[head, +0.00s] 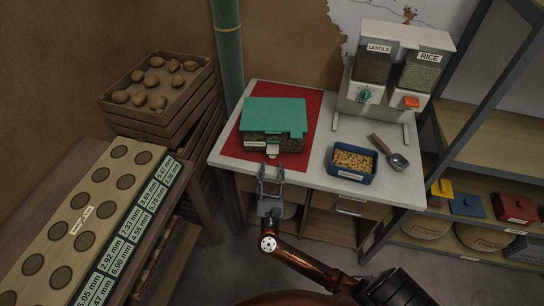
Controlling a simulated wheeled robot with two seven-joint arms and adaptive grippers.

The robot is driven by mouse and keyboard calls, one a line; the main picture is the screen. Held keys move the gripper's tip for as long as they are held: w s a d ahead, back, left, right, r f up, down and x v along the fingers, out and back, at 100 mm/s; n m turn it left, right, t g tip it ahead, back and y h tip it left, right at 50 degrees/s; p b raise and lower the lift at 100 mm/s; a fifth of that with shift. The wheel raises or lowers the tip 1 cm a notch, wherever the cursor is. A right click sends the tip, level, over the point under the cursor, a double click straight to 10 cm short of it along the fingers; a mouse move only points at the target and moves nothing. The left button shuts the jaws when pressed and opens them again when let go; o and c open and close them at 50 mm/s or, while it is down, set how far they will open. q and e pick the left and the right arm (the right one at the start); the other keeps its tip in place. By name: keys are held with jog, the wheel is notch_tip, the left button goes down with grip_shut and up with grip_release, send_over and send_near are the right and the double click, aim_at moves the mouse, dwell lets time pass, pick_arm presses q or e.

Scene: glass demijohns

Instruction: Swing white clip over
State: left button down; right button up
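A clear box (289,145) with a green lid (275,115) stands on a red mat (308,156) on the white counter. The box holds dark contents. The small white clip (272,152) is at the middle of the box's front; its exact position against the lid is too small to tell. My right gripper (271,171) is just in front of the clip, over the counter's front edge. Its two fingers point at the box and are apart, with nothing seen between them. The fingertips seem close to the clip; I cannot tell whether they touch. My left gripper is not in view.
A blue bin (352,178) of yellowish pieces and a scoop (390,152) lie right of the mat. Lentil and rice dispensers (372,68) stand behind. Stacked potato crates (160,120) and a board with round holes (95,210) are at left. Shelves (500,135) are at right.

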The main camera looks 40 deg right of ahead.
aim_at(273, 156)
jog(key=x, duration=0.5)
jog(key=shift+w+r, duration=0.1)
jog(key=shift+w, duration=0.05)
jog(key=shift+d, duration=0.1)
jog(key=shift+c, duration=0.6)
